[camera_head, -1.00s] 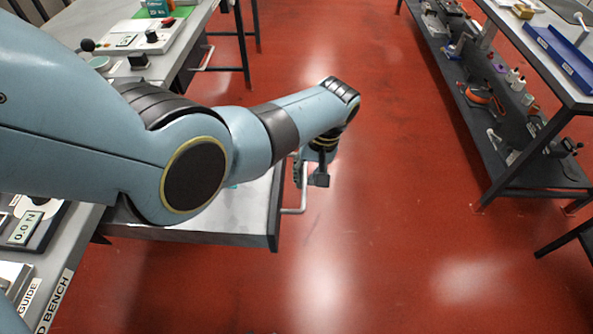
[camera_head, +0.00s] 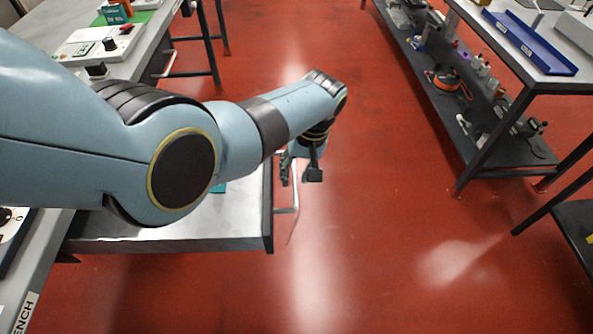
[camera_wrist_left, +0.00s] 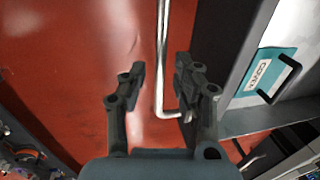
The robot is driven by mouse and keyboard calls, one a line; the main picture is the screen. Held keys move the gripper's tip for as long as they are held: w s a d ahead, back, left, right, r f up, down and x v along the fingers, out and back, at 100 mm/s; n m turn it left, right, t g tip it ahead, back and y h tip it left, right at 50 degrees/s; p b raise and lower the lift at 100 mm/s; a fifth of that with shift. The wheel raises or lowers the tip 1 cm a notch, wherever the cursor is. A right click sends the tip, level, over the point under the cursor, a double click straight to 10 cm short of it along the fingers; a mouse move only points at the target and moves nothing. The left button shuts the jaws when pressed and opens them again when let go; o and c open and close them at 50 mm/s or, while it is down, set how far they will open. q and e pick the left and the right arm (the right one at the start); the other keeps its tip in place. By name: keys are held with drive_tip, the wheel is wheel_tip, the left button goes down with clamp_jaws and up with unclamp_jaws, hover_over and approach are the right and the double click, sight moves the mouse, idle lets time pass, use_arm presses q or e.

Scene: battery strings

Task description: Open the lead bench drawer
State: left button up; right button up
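The lead bench drawer (camera_head: 170,225) is pulled well out from the bench on the left in the head view; part of it is hidden under my left arm. Its handle (camera_head: 286,210) is a thin pale bar standing off the dark drawer front. My left gripper (camera_head: 299,176) is at the handle, pointing down. In the left wrist view the fingers (camera_wrist_left: 156,80) are spread apart, and the handle bar (camera_wrist_left: 161,70) runs between them in the picture, nearer the right finger, not visibly clamped. My right gripper is not in view.
A teal labelled item (camera_wrist_left: 262,78) lies in the drawer. The lead bench (camera_head: 35,265) is at left, with another bench (camera_head: 150,50) beyond. A two-level bench (camera_head: 500,150) with tools stands at right. Red floor (camera_head: 390,230) between them is clear.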

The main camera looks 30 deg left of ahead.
use_arm(q)
wheel_tip(320, 180, up, 7)
drive_tip(key=d, duration=0.1)
drive_tip(key=shift+w+r, duration=0.2)
drive_tip(key=shift+w, duration=0.15)
idle(0.3)
drive_tip(key=shift+d, duration=0.15)
